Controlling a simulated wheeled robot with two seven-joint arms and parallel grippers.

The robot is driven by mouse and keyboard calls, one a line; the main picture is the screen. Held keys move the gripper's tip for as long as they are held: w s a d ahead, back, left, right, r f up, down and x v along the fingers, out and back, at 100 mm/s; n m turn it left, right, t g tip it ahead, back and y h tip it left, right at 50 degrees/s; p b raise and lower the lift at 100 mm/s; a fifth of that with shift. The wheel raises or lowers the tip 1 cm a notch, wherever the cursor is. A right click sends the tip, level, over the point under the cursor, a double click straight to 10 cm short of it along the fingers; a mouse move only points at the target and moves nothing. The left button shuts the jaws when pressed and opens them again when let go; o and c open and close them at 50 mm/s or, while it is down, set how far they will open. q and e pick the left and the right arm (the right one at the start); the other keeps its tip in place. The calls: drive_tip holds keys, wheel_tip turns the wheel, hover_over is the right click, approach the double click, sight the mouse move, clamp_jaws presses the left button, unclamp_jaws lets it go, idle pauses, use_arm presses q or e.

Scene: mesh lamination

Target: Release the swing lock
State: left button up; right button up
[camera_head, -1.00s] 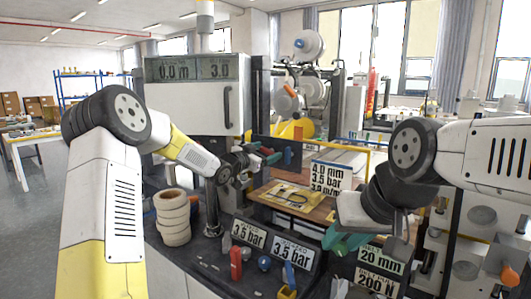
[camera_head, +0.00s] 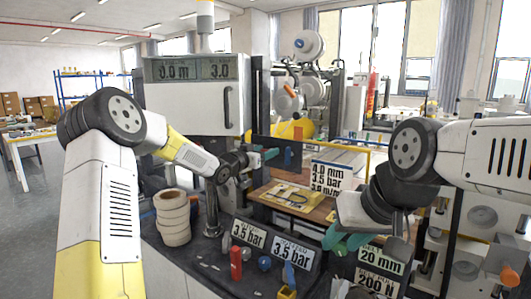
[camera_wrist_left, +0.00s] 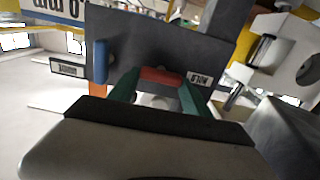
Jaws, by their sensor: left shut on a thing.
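My left gripper (camera_head: 264,155) is at the dark panel on the machine's front. In the left wrist view its green fingers (camera_wrist_left: 158,98) close around a red handle (camera_wrist_left: 160,76) on the dark panel (camera_wrist_left: 150,45). A small white label (camera_wrist_left: 199,79) is beside the handle. A blue lever (camera_wrist_left: 100,62) with an orange lower part stands to the left of the handle; it also shows in the head view (camera_head: 288,158). Which of these parts is the swing lock is not marked. My right gripper (camera_head: 347,240) is low at the right, with green fingers partly hidden by its wrist.
A yellow bar (camera_head: 340,147) runs above the work surface. A stack of cream rolls (camera_head: 173,218) stands on the dark bench left of my left gripper. Two 3.5 bar displays (camera_head: 292,252), a red bottle-like part (camera_head: 236,262) and small blue parts are in front.

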use_arm(q)
drive_tip(key=o, duration=1.4)
drive_tip(key=shift+c, duration=0.2)
drive_tip(key=v, duration=0.7)
drive_tip(key=shift+s+a, duration=0.25)
drive_tip(key=shift+s, duration=0.05)
